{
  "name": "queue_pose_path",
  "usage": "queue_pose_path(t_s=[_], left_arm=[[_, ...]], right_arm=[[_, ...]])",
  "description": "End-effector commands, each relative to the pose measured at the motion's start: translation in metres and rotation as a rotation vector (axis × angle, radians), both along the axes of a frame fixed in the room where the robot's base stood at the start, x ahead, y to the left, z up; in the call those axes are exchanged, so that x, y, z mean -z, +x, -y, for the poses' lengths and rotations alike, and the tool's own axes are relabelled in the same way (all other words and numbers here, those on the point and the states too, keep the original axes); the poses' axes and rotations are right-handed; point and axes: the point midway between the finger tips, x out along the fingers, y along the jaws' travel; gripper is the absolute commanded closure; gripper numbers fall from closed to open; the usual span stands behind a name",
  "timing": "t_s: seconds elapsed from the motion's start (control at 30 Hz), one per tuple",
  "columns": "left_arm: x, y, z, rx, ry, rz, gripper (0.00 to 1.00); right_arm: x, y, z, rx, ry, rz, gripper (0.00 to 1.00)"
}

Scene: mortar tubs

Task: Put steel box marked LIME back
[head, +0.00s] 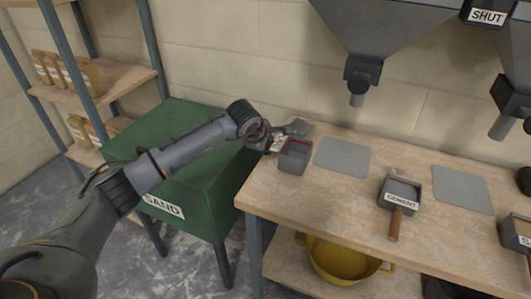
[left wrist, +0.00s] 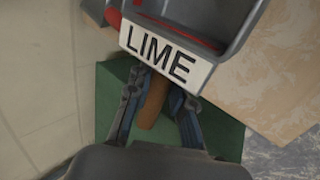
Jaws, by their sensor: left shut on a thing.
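The steel box marked LIME (head: 294,157) is a small grey open-topped box with red on its upper edge. It is at the left end of the wooden bench, left of a grey mat (head: 342,158). I cannot tell whether it touches the bench top. In the left wrist view its white LIME label (left wrist: 165,54) and brown handle (left wrist: 152,103) show close up. My left gripper (head: 272,142) is shut on the handle; its fingers also show in the left wrist view (left wrist: 155,100). My right gripper is not in view.
A box marked CEMENT (head: 400,192) sits on the bench (head: 330,205). Another grey mat (head: 462,189) lies to its right, and a partly cut-off box (head: 516,235) beyond. Grey hoppers (head: 385,25) hang above. A green SAND bin (head: 190,150) stands left. A yellow tub (head: 340,262) is below.

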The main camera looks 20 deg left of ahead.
Motion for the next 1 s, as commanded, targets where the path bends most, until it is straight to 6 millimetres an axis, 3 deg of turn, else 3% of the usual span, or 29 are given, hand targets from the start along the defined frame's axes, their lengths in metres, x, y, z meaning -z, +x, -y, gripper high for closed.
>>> queue_pose_path(t_s=[0.33, 0.63, 0.67, 0.7, 1.0], left_arm=[[0.037, 0.004, -0.008, 0.001, 0.000, 0.000, 1.00], [0.041, 0.005, -0.008, 0.001, 0.000, 0.003, 1.00], [0.042, 0.004, -0.008, 0.001, 0.001, 0.001, 0.74], [0.042, 0.004, -0.008, 0.001, 0.001, 0.001, 0.69], [0.041, 0.004, -0.008, 0.001, 0.001, 0.001, 0.69]], right_arm=[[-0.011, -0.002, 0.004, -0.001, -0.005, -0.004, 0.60], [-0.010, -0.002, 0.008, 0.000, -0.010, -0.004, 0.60], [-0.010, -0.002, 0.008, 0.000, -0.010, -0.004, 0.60], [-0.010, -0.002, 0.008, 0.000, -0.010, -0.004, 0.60], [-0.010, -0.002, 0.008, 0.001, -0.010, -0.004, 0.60]])
